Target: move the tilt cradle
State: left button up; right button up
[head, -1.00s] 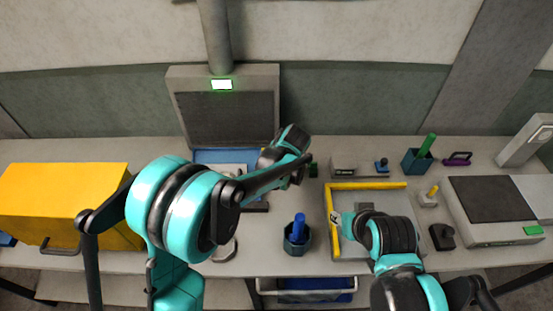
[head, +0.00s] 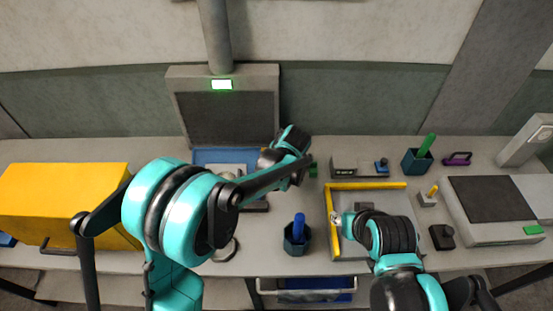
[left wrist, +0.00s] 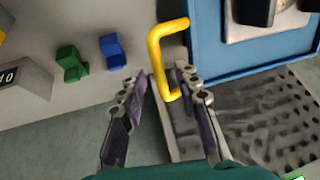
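I cannot tell for certain which thing is the tilt cradle. A bent yellow handle (left wrist: 159,47) rises from a grey, plate-like piece (left wrist: 183,130) in the left wrist view. My left gripper (left wrist: 160,92) has its fingers apart on either side of the handle's lower end; a clear grip does not show. In the head view my left gripper (head: 268,160) is over the right end of the blue tray (head: 205,157), partly hidden by its own arm. My right gripper (head: 338,219) is low at the left side of the yellow-edged grey tray (head: 333,240); its fingers are too small to read.
Small green (left wrist: 70,64) and blue (left wrist: 112,52) pieces stand beside the handle. A blue cup (head: 297,242) stands between my arms. A yellow box (head: 60,195) is at left, a grey machine (head: 490,205) at right. The dark-panelled unit (head: 225,115) rises behind.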

pick_arm(q)
jog(key=v, duration=1.2)
jog(key=shift+w+a, duration=0.1)
jog(key=s+a+h+b, duration=0.1)
jog(key=s+a+b, duration=0.2)
jog(key=s+a, duration=0.9)
jog(key=s+a+f+t+h+b, duration=0.1)
jog(key=s+a+f, duration=0.4)
jog(key=s+a, duration=0.3)
jog(key=shift+s+m+b, duration=0.3)
jog(key=shift+s+m, duration=0.1)
jog(key=shift+s, duration=0.2)
jog(key=shift+o, duration=0.2)
jog(key=shift+a+f, duration=0.1)
jog(key=shift+a, duration=0.05)
dwell(0.5)
